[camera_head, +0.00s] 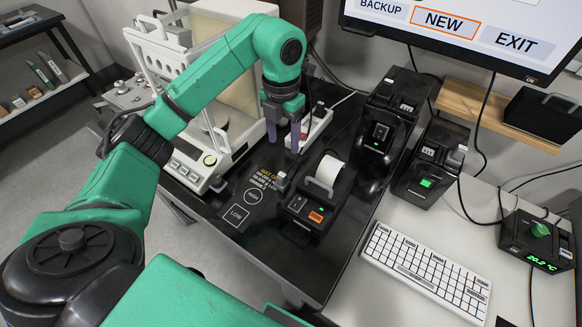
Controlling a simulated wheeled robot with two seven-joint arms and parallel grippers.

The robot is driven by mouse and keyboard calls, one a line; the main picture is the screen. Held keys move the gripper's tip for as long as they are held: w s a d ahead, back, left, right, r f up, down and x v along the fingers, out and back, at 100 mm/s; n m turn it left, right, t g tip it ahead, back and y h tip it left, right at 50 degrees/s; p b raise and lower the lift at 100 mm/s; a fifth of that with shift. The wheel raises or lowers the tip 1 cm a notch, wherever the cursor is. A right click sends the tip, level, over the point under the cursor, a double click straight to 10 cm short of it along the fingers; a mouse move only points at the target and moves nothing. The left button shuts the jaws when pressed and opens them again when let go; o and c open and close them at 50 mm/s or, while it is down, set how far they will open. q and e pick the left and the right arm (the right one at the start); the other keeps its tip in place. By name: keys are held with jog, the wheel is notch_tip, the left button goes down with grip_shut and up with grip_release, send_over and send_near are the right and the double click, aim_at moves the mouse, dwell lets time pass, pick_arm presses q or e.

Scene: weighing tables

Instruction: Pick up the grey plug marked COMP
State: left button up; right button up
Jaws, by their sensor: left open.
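My left gripper (283,142) points down over the black table, its two fingers apart with nothing seen between them. A small grey block (281,180) sits on the black table just below the fingertips, apart from them. It may be a plug, but I cannot read any marking on it. A white power strip (318,125) with a red part lies just behind and to the right of the fingers, partly hidden by them. No COMP label can be read in the view. My right gripper is not in view.
A white balance (190,172) stands left of the gripper. A label printer (312,205) with a paper roll stands close to the right. Black devices (388,120), a keyboard (425,262) and a monitor (470,30) are further right. The black table's front (290,260) is clear.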

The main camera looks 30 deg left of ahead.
pick_arm(q)
jog(key=p, duration=0.2)
send_over(282, 175)
jog(key=f, duration=0.7)
jog(key=shift+s, duration=0.25)
jog(key=f, duration=0.2)
jog(key=f+p, duration=0.2)
jog(key=f, duration=0.1)
jog(key=shift+w+f, duration=0.25)
jog(key=shift+f, duration=0.35)
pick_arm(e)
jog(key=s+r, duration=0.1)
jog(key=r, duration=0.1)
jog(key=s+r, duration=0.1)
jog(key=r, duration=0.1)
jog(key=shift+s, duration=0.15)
pick_arm(q)
grip_shut()
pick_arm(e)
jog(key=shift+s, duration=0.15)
